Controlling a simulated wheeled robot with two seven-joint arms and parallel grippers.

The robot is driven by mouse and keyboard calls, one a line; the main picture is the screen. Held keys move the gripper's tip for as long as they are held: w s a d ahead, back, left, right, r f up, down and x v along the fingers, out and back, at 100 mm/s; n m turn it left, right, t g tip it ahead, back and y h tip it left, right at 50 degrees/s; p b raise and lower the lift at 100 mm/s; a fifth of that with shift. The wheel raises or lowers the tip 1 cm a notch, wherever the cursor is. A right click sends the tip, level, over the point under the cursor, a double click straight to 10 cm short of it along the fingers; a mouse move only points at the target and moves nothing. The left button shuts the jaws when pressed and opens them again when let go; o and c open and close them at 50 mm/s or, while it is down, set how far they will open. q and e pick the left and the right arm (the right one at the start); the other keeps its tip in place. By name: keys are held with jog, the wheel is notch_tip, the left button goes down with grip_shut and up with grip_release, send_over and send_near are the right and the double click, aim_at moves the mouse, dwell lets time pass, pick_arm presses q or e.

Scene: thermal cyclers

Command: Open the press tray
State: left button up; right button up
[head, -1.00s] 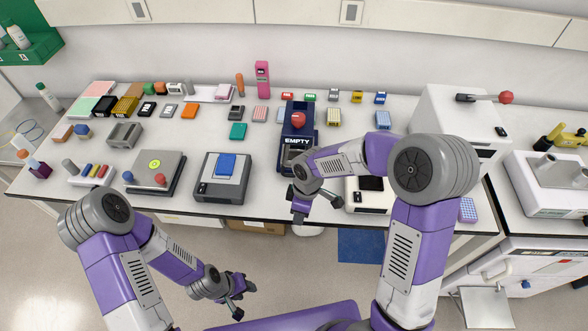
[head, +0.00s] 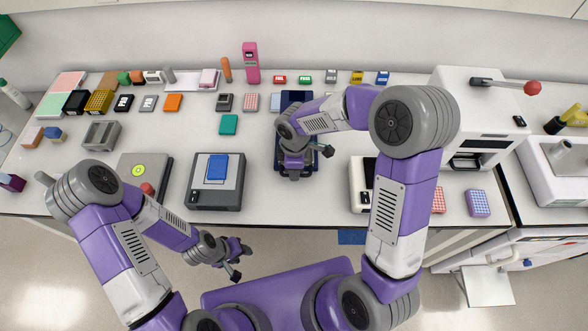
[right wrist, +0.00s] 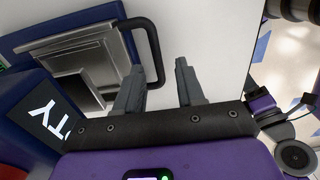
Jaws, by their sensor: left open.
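The navy press (head: 297,97) stands at the middle of the bench in the head view, mostly hidden behind my right arm. In the right wrist view, its navy body (right wrist: 25,100) with a display ending in "TY" is at left. The grey stepped tray (right wrist: 75,65) lies above it, with a black loop handle (right wrist: 150,42) on its right side. My right gripper (right wrist: 158,82) is open and empty, its left finger close to the handle's lower end; contact cannot be told. It also shows over the press front in the head view (head: 297,172). My left gripper (head: 236,262) is open and empty in front of the bench.
A grey device with a blue top (head: 217,180) stands left of the press. A white device (head: 360,185) and a tall white machine with a red-knobbed lever (head: 460,105) stand to the right. Small coloured blocks line the back. Bare bench lies on both sides of the press.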

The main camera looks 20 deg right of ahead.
jog(key=shift+w+f, duration=0.1)
jog(key=shift+f, duration=1.15)
grip_shut()
